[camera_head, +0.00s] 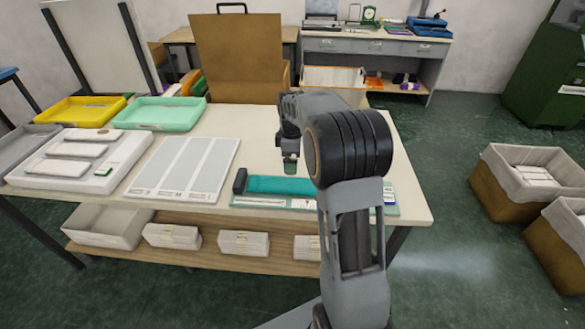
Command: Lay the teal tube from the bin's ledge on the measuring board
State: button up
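The teal tube (270,185) lies flat and lengthwise on the measuring board (272,203), near the table's front right. The board is pale green, with a dark block (240,181) at its left end and a marked scale along its front edge. The tube's left end is close to that block; its right part is hidden behind my arm. My gripper (290,168) points down just above or behind the tube's far edge. Its greenish tips are small, and I cannot tell whether they touch the tube or are open.
A grey striped panel (184,168) and a white tray (80,160) lie left of the board. Yellow (82,109) and mint (160,114) trays stand behind them. A lined bin (335,78) stands beyond the table. The tabletop behind the board is clear.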

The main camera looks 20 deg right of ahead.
jog(key=s+a+r+m+t, duration=0.2)
jog(key=s+a+r+m, duration=0.35)
jog(key=s, duration=0.35)
jog(key=s+a+m+t, duration=0.1)
jog(key=s+a+m, duration=0.1)
jog(key=s, duration=0.4)
jog(key=s+a+f+m, duration=0.1)
jog(key=s+a+m, duration=0.2)
jog(key=s, duration=0.4)
jog(key=shift+f+m+t, duration=0.2)
jog(key=shift+m+t, duration=0.2)
jog(key=shift+m, duration=0.45)
